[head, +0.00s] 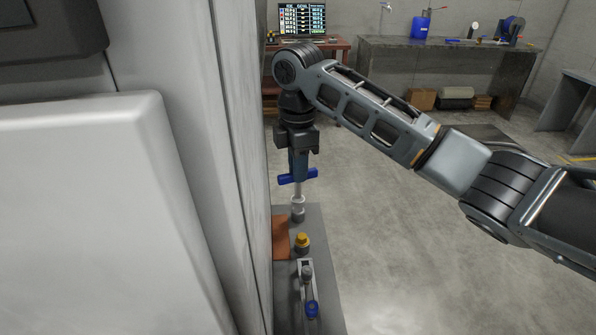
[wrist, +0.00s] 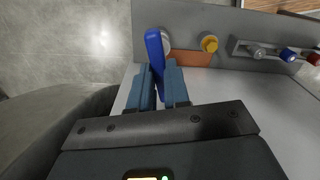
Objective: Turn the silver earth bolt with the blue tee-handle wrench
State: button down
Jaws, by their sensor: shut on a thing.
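The blue tee-handle wrench (head: 285,179) hangs upright below my gripper (head: 298,172), with its pale shaft pointing down. My gripper is shut on the wrench's handle. In the wrist view the blue handle (wrist: 154,45) runs between the two blue-grey fingers (wrist: 162,88). The silver earth bolt (head: 298,214) stands on the grey ledge directly under the shaft. The shaft's lower end appears to meet it, but I cannot tell whether it is seated. In the wrist view the bolt (wrist: 166,43) is partly hidden behind the handle.
A yellow-capped post (head: 303,240) stands close to the bolt, beside a copper-coloured strip (head: 280,238). Nearer is a bracket (head: 304,268) carrying a blue-ended part (head: 312,309). A pale wall (head: 225,150) rises close on the left. Open floor (head: 400,250) lies to the right.

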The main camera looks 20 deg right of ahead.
jog(key=shift+r, duration=1.6)
